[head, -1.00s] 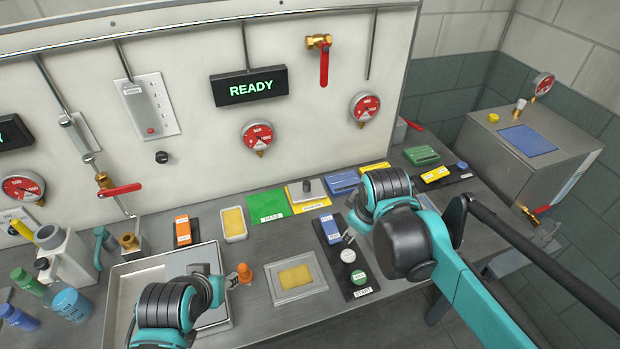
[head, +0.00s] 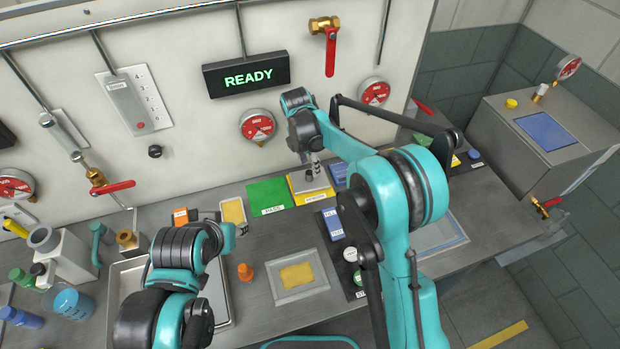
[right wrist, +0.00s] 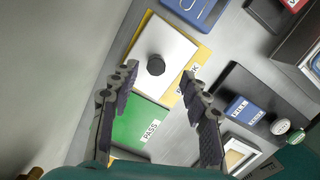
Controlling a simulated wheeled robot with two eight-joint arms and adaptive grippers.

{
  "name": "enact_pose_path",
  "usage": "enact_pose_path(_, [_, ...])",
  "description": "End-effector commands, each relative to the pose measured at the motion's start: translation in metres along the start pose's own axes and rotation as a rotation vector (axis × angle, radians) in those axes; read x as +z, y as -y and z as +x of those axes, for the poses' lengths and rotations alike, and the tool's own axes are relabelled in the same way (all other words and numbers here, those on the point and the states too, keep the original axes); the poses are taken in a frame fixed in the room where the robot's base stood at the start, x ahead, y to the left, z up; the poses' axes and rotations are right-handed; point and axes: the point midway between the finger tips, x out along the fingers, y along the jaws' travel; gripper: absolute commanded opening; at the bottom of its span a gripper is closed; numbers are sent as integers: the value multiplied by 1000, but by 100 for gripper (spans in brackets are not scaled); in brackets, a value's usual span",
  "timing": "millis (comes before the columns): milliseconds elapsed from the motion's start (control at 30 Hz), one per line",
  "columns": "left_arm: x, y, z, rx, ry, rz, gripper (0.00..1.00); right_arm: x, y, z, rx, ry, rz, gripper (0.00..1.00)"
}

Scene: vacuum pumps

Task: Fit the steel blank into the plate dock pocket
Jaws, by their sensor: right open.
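The steel blank (right wrist: 165,52) is a pale square plate with a dark round knob on top. It lies on the yellow mat (right wrist: 203,58), whose label is partly covered. In the head view my right gripper (head: 312,170) is over this mat and partly hides the blank. In the right wrist view my right gripper (right wrist: 160,80) is open and empty, with its fingers apart near the knob. A square plate with a yellow centre (head: 312,291), perhaps the plate dock, lies on the bench front. My left arm is at the left; its fingertips are hidden behind its own links.
A green PASS mat (head: 270,194) lies beside the yellow mat. A blue block (head: 333,224) and round buttons are on a dark strip. The panel wall rises close behind.

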Motion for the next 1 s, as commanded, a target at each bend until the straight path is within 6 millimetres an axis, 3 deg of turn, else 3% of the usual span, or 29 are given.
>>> enact_pose_path(400, [9, 0, 13, 0, 0, 0, 40, -4, -4, 53, 1, 0, 3, 46])
enact_pose_path(633, [8, 0, 12, 0, 0, 0, 40, -4, -4, 55, 1, 0, 3, 46])
enact_pose_path(667, [8, 0, 12, 0, 0, 0, 40, -4, -4, 54, 1, 0, 3, 41])
enact_pose_path(800, [8, 0, 12, 0, 0, 0, 40, -4, -4, 54, 1, 0, 3, 4])
enact_pose_path(833, [8, 0, 12, 0, 0, 0, 40, -4, -4, 54, 1, 0, 3, 0])
enact_pose_path(1000, [8, 0, 12, 0, 0, 0, 40, -4, -4, 54, 1, 0, 3, 0])
